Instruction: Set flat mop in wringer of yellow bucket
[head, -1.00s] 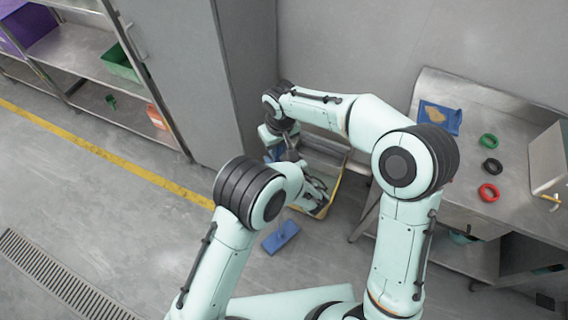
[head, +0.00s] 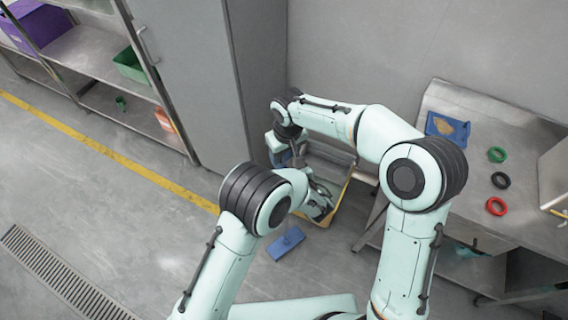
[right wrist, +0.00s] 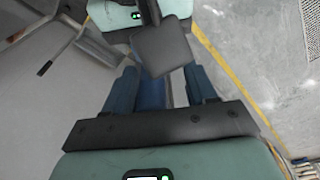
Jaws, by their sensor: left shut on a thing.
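The flat mop (head: 287,242) shows as a blue flat head near the floor in the head view; its handle is mostly hidden by my arms. The yellow bucket (head: 345,190) stands in the corner, partly covered by my left gripper and right arm; its wringer is not clear. My left gripper (head: 321,207) is over the bucket's front and shut on the mop, though the grip is largely hidden. My right gripper (head: 283,157) is behind it, left of the bucket. In the right wrist view its blue fingers (right wrist: 163,92) stand apart, with an unclear blue part between them.
A steel table (head: 465,170) at the right holds a blue tray (head: 447,128) and green, black and red rings (head: 496,206). A tall grey cabinet (head: 190,85) stands behind left. Shelves hold bins. The floor at left (head: 110,200) is clear.

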